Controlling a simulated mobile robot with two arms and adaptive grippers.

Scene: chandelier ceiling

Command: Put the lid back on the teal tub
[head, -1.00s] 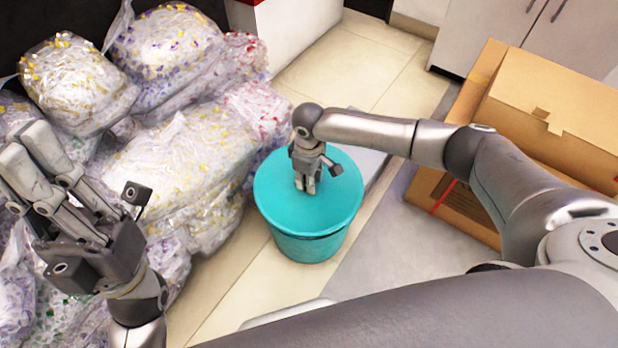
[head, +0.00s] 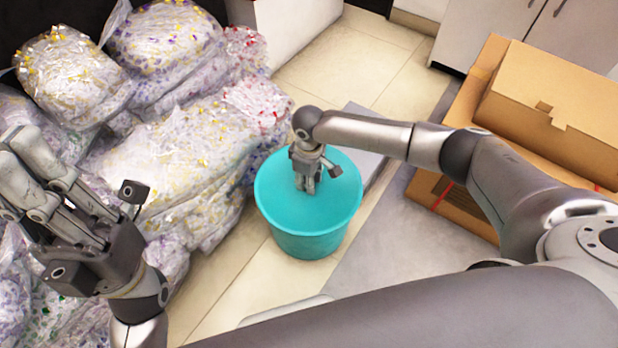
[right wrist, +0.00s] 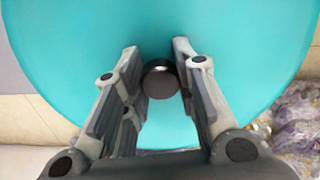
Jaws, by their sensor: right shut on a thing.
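The teal tub (head: 308,247) stands upright on the floor in the middle of the head view. The round teal lid (head: 330,208) lies level across its top, with no gap visible at the near rim. My right gripper (head: 307,186) points down at the lid and is shut on its knob. In the right wrist view the dark round knob (right wrist: 160,80) sits between the fingers, with the lid (right wrist: 230,40) filling most of the picture. The far rim is partly hidden by my right arm. My left gripper (head: 78,172) is open and empty at the left, over the bags.
Clear plastic bags (head: 170,165) of coloured pieces are heaped left of the tub. Cardboard boxes (head: 550,105) stand at the right. A grey flat slab (head: 372,140) lies behind the tub. Tiled floor (head: 240,290) is free in front.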

